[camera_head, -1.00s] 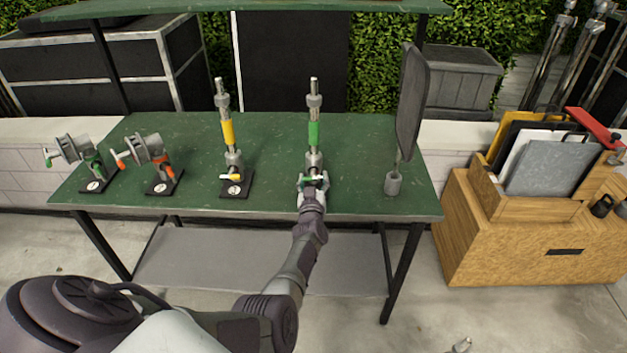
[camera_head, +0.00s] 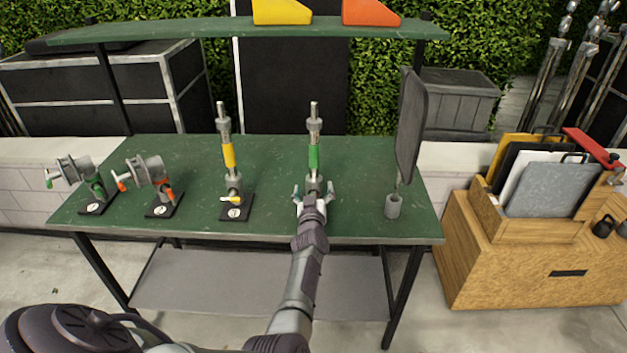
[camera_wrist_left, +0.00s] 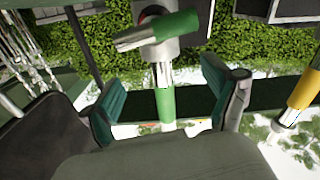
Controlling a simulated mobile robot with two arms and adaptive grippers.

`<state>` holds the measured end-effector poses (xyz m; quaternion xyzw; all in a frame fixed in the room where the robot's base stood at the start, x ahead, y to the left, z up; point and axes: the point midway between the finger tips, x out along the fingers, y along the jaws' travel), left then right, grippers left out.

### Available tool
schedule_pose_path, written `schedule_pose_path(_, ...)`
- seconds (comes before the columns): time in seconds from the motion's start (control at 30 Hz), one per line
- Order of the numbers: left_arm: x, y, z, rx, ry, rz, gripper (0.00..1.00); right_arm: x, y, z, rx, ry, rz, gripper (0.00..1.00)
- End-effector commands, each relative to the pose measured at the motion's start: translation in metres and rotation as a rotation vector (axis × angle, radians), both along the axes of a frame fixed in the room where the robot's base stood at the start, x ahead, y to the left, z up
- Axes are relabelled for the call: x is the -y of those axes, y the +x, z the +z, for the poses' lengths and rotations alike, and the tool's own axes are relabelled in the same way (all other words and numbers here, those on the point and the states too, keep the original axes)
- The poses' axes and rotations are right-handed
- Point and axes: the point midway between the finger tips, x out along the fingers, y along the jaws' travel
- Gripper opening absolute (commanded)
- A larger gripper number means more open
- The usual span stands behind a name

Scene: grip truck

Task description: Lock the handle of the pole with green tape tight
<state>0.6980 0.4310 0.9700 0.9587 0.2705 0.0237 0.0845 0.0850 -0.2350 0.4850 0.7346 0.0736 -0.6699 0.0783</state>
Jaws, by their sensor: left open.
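The pole with green tape (camera_head: 313,158) stands upright on the green table, right of the middle. In the left wrist view, its green band (camera_wrist_left: 166,104) shows between my finger pads. Its clamp handle, with a green grip (camera_wrist_left: 177,24), shows at the top of the wrist view, beyond the fingertips. In the head view, my arm and gripper mostly hide the handle and the pole's base. My left gripper (camera_head: 314,195) is at the pole's foot on the near side, open, with its fingers spread apart and nothing gripped. My right gripper is not in view.
A yellow-taped pole (camera_head: 229,156) stands to the left, with two clamps (camera_head: 77,176) (camera_head: 150,178) farther left. A dark panel on a stand (camera_head: 410,125) rises close on the right. A shelf (camera_head: 215,28) spans above the table.

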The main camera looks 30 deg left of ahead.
Motion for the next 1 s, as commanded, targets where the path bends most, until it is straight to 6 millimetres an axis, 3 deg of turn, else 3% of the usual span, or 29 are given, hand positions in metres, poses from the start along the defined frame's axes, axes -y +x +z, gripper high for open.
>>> schedule_pose_path(0.1,0.000,0.000,0.023,0.003,-0.002,0.001,0.88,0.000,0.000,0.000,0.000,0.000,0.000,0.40)
schedule_pose_path(0.3,0.000,0.000,0.044,-0.001,-0.001,0.000,0.88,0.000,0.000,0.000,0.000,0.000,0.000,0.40)
schedule_pose_path(0.9,0.000,-0.001,0.047,-0.004,0.001,-0.002,0.88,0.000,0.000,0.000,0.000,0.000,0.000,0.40)
schedule_pose_path(1.0,0.000,-0.008,0.041,-0.035,0.015,-0.027,0.88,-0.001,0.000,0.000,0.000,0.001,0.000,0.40)
